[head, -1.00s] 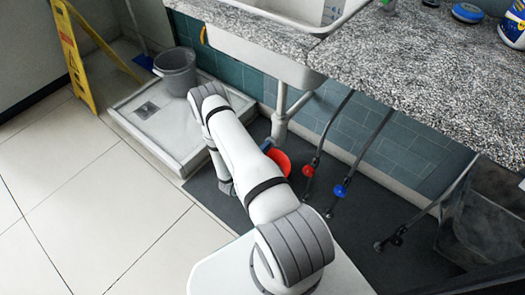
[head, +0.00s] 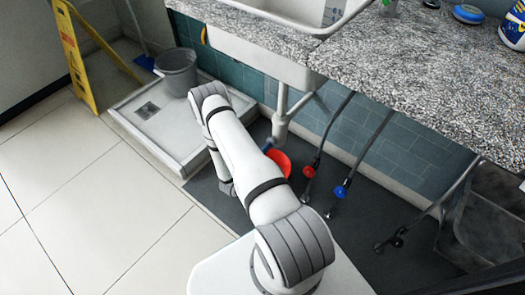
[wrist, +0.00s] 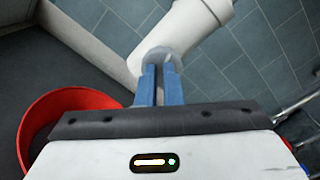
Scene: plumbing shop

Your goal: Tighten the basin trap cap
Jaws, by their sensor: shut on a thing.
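The basin trap is a white pipe (head: 281,127) hanging under the sink basin. In the wrist view its white body (wrist: 195,22) fills the top centre, with a greyish cap (wrist: 160,54) at its lower end. My gripper (wrist: 160,72) has its two blue fingers close together on that cap. The fingertips overlap the cap, so its gripped part is hidden. In the head view my arm hides most of the gripper, and only a bit of blue shows beside the trap.
A red bucket (wrist: 68,97) stands on the dark floor mat below the trap; it also shows in the head view (head: 281,160). Hoses with a red valve (head: 309,171) and a blue valve (head: 341,191) are to the right. A grey bucket (head: 177,70) stands in the shower tray (head: 150,128).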

